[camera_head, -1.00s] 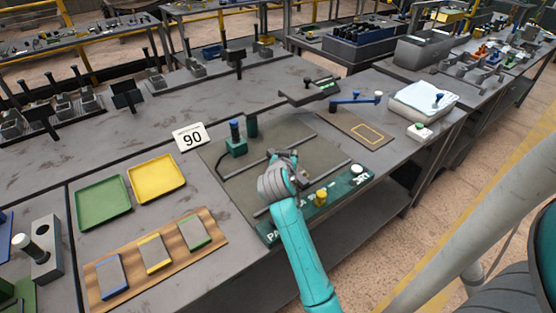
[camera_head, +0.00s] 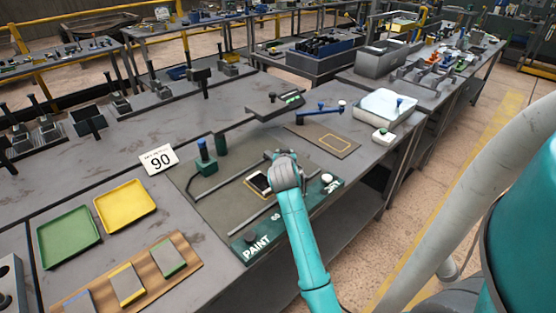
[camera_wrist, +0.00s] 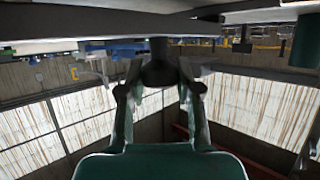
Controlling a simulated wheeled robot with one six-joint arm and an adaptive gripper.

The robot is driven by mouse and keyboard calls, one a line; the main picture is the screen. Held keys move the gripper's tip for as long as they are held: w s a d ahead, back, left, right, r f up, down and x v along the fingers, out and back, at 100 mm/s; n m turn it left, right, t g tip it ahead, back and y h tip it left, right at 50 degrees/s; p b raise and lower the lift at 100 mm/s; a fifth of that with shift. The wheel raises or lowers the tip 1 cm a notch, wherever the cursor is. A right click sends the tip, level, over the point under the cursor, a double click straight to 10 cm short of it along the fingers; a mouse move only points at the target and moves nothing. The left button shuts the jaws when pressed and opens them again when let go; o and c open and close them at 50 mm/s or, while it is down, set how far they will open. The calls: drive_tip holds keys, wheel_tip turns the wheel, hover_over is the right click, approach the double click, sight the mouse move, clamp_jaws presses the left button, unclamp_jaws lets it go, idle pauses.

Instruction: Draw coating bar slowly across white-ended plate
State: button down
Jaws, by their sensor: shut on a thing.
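A plate with a white end (camera_head: 259,182) lies on the paint station's dark board (camera_head: 215,205), partly covered by my wrist. In the camera_head view my grey wrist is over the station and hides my fingers. In the camera_wrist view my gripper (camera_wrist: 160,74) is shut on a dark knob-like handle (camera_wrist: 158,50), which seems to belong to the coating bar. A grey bar-like part runs across the top of that view. I cannot tell whether the bar touches the plate.
Green (camera_head: 68,238) and yellow (camera_head: 125,205) trays and a wooden rack of plates (camera_head: 190,268) are at the left. A white tray (camera_head: 388,106) stands at the back right.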

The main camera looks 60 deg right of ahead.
drive_tip(key=shift+s+d, duration=0.25)
drive_tip(key=shift+d, duration=0.55)
drive_tip(key=shift+s+d, duration=0.2)
drive_tip(key=shift+d, duration=0.6)
drive_tip(key=c, duration=0.8)
unclamp_jaws()
drive_tip(key=shift+a, duration=0.1)
drive_tip(key=shift+v, duration=3.65)
